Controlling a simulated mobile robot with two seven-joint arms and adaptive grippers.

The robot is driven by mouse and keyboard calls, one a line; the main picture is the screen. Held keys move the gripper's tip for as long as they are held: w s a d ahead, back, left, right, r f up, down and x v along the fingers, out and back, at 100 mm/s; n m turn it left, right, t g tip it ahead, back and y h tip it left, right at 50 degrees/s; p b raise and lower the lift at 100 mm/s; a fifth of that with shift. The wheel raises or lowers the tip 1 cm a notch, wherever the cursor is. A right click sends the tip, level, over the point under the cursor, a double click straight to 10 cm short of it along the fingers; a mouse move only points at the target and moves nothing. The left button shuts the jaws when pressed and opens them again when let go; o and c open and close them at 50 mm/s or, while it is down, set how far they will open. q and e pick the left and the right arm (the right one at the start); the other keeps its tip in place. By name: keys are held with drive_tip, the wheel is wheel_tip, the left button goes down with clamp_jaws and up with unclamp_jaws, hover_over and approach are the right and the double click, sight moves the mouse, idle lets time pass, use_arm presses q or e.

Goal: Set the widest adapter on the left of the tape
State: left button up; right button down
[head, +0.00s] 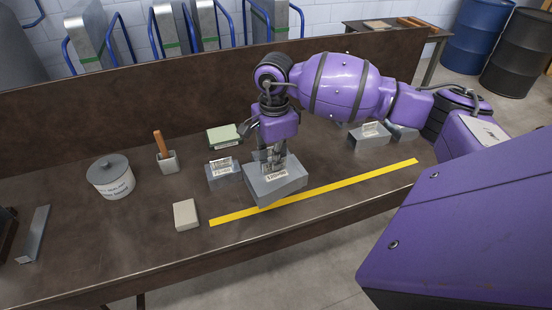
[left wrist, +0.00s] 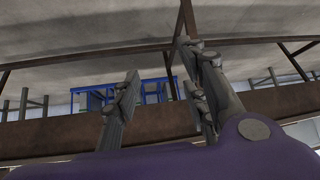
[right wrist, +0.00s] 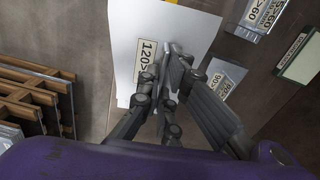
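A grey sheet-metal adapter (head: 285,190) with a label starting "120>" sits at the tape in the head view and fills the top middle of the right wrist view (right wrist: 185,22). My right gripper (head: 272,165) is over it, fingers nearly together on its upper part; in the right wrist view the fingertips (right wrist: 168,75) hide the contact. The yellow tape (head: 340,189) runs along the bench front, and the adapter covers part of it in the head view. Whether the adapter touches the bench is unclear.
A smaller labelled adapter (head: 224,172) stands left of the held one; another adapter (head: 368,138) stands to the right. A beige block (head: 186,215) lies near the tape's left end.

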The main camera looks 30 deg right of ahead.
drive_tip(key=shift+w+d+f+m, duration=0.15)
drive_tip(key=shift+d+f+m, duration=0.05)
drive_tip(key=shift+d+m, duration=0.3)
drive_tip(key=shift+a+f+b, duration=0.15)
drive_tip(key=shift+f+b, duration=0.15)
drive_tip(key=shift+f, duration=0.55)
wheel_tip(320, 180, down, 7)
drive_tip(key=b, duration=0.2)
drive_tip(key=shift+b, duration=0.35)
drive_tip(key=shift+f, duration=0.35)
use_arm(q)
drive_tip(key=f, duration=0.1)
drive_tip(key=a+f, duration=0.1)
drive_tip(key=f, duration=0.1)
drive_tip(key=shift+s, duration=0.1)
use_arm(e)
drive_tip(key=c, duration=1.9)
unclamp_jaws()
use_arm(q)
drive_tip(key=shift+s+f, duration=0.3)
use_arm(e)
drive_tip(key=shift+o, duration=0.2)
